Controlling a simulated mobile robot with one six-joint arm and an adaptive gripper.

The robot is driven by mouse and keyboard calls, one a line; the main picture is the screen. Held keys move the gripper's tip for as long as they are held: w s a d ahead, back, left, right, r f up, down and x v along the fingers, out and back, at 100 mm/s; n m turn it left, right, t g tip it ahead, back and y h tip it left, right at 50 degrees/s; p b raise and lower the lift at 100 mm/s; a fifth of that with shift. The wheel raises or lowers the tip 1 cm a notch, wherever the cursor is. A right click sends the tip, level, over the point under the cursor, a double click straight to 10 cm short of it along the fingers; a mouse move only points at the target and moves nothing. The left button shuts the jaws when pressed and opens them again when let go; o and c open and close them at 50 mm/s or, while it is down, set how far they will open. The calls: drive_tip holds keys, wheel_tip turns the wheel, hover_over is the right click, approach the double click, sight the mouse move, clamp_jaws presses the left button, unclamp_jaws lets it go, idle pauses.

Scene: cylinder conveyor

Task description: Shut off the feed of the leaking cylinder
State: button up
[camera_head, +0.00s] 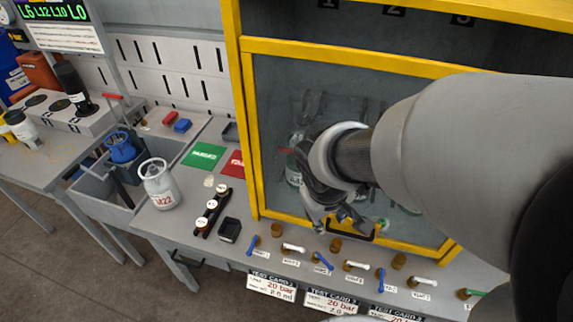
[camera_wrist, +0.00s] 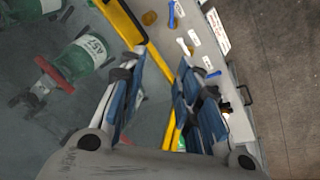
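Behind the glass of the yellow-framed cabinet (camera_head: 246,110), a green and white cylinder (camera_head: 294,172) stands left of my arm; others are partly hidden. The wrist view shows a green cylinder labelled A57 (camera_wrist: 92,48) with a red part. No leak shows. Blue levers (camera_head: 322,262) and white levers (camera_head: 356,265) sit along the bench front below the cabinet; wrist view shows some of them (camera_wrist: 183,46).
Test cards (camera_head: 271,285) hang on the bench front. A white cylinder (camera_head: 158,184), a black rack (camera_head: 212,212) and green card (camera_head: 204,155) are at left. Floor at lower left is clear.

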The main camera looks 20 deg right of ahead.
sight(322, 259)
drive_tip(key=w+d+f+n+b, duration=0.1)
drive_tip(key=f+b, duration=0.2)
drive_tip(key=f, duration=0.7)
drive_tip(key=w+d+f+n+g+b, duration=0.1)
drive_tip(key=f+b, duration=0.3)
drive_tip(key=f, duration=0.6)
drive_tip(key=w+d+f+n+b, duration=0.1)
drive_tip(key=w+d+f+b, duration=0.1)
drive_tip(key=f, duration=0.9)
drive_tip(key=shift+w+g+b, duration=0.2)
drive_tip(key=shift+g+b, duration=0.2)
drive_tip(key=shift+b, duration=0.25)
drive_tip(key=shift+c, duration=0.6)
clamp_jaws()
